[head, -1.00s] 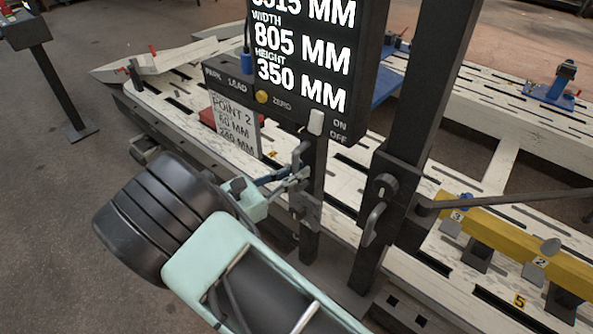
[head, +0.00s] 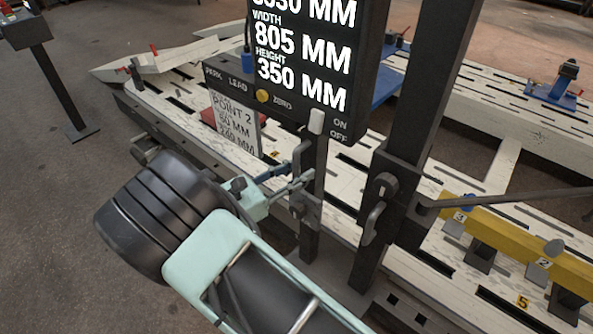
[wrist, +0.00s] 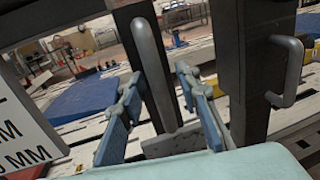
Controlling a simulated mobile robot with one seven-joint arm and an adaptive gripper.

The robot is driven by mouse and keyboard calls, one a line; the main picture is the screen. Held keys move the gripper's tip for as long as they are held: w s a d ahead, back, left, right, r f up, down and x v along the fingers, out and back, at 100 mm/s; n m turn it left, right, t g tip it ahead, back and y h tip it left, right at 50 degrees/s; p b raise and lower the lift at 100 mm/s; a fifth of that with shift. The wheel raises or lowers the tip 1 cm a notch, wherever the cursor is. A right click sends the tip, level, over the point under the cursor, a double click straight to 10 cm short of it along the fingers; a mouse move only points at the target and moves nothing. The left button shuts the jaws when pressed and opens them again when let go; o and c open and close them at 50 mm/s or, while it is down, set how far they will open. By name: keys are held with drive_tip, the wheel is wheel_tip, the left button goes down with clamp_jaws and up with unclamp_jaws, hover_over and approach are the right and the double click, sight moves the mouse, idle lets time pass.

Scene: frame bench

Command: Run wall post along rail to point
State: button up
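The wall post (head: 312,210) is a dark upright on the rail, carrying a black display box (head: 222,92). A grey vertical handle (wrist: 148,60) is on the post. My gripper (head: 300,172) is at this handle. In the wrist view its blue fingers (wrist: 160,80) stand apart, one each side of the handle, with gaps showing. A white card (head: 235,125) under the display reads POINT 2, 60 MM, 240 MM; its top line is partly hidden.
A thicker dark column (head: 408,140) with a D-shaped handle (head: 373,222) stands just right of the post. A pale slotted bench (head: 180,98) runs behind. A yellow beam (head: 500,240) with numbered blocks lies at right. Open floor (head: 50,220) is at left.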

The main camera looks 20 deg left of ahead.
drive_tip(key=v, duration=1.2)
idle(0.3)
